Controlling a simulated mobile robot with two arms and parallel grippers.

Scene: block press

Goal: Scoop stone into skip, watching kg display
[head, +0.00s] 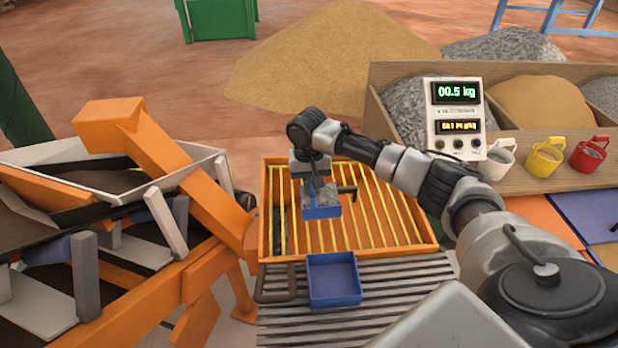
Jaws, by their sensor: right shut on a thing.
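My right gripper (314,180) is shut on a small blue scoop (322,212). The scoop holds grey stone (320,194) and hangs over an orange-framed box (415,243) with yellow bars. The gripper partly hides the scoop's back. An empty-looking blue tray (334,281) sits on grey slats in front of the box. I cannot tell for sure which container is the skip. The kg display (456,108) reads 00.5 kg in green; its lower amber line is too small to read surely. Grey stone (412,108) fills a wooden bin behind the display. My left gripper is not in view.
An orange and grey machine (170,165) stands close on the left. A sand heap (320,60) lies behind.

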